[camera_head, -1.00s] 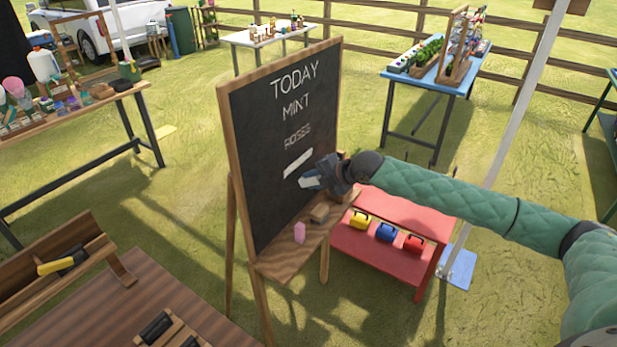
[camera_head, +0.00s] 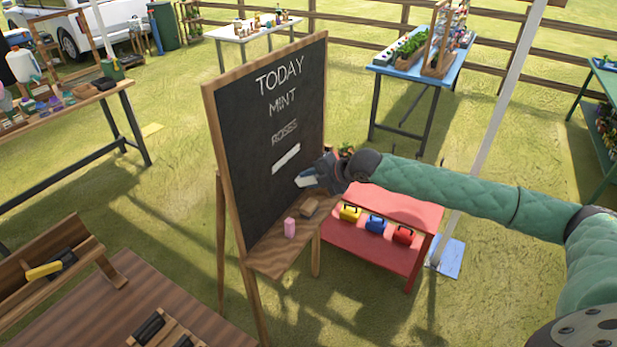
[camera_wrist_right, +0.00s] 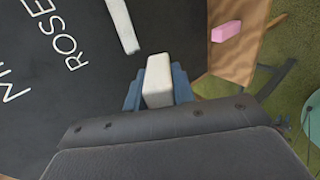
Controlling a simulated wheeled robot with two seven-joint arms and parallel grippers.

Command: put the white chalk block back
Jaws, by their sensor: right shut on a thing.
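My right gripper (camera_head: 308,180) is in front of the chalkboard (camera_head: 262,130), above the board's wooden ledge (camera_head: 275,258). It is shut on the white chalk block (camera_wrist_right: 158,80), which shows between the blue fingertips in the right wrist view. The block points toward the board; I cannot tell whether it touches it. My left gripper is not in view.
A red table (camera_head: 375,255) with yellow, blue and red boxes stands right of the board. A dark wooden table (camera_head: 110,300) is at the front left. A pale pole (camera_head: 500,120) rises at the right. The ledge between the pink block and its left end is bare.

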